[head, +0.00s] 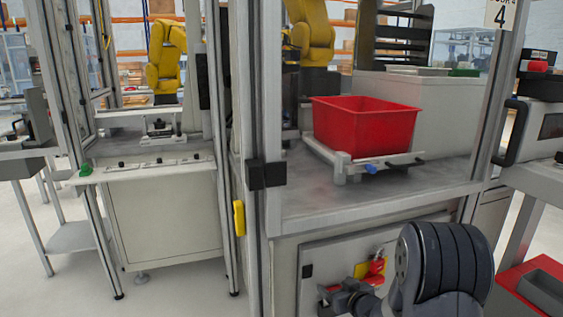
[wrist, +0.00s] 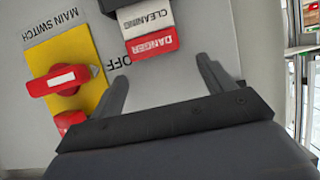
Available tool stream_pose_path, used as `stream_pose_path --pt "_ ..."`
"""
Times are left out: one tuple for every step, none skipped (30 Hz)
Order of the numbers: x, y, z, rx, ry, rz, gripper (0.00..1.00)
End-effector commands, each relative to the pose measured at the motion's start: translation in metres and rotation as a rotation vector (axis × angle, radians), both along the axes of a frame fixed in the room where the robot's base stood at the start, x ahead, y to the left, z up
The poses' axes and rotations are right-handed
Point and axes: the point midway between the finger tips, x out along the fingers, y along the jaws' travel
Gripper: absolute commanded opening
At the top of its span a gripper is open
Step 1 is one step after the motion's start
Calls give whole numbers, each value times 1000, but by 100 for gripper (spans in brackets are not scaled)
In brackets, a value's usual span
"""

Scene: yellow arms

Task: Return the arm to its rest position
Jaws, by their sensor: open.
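My gripper (head: 330,299) is low at the right of centre in the head view, in front of the grey cabinet's panel. In the wrist view my gripper (wrist: 162,70) has its two dark fingers spread apart with nothing between them. Past the fingertips is a red danger tag (wrist: 152,43) with a white cleaning label (wrist: 147,20) beside it. My dark, ribbed arm link fills the lower right of the head view and hides part of the cabinet front.
A red main switch (wrist: 62,80) on a yellow plate (wrist: 88,56) is close to the left finger; the switch (head: 376,266) also shows in the head view. A red bin (head: 365,128) stands on the cabinet. Clear floor (head: 180,290) lies at left.

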Motion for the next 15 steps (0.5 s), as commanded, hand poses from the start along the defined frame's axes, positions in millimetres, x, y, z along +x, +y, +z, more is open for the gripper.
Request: stream_pose_path --pt "0 0 12 0 1 0 77" --pt "0 0 15 1 1 0 77" --pt "0 0 20 1 1 0 77" --pt "0 0 23 1 1 0 77" --pt "0 0 27 0 1 0 77" --pt "0 0 32 0 1 0 77" --pt "0 0 35 -1 2 0 77" --pt "-1 0 39 -1 2 0 77" --pt "-1 0 43 -1 2 0 77" --pt "-1 0 47 -1 2 0 77" --pt "-1 0 50 -1 2 0 77" --pt "-1 0 55 -1 1 0 77" --pt "-1 0 58 -1 1 0 77" --pt "-1 0 62 -1 1 0 77" --pt "-1 0 66 -1 1 0 77"
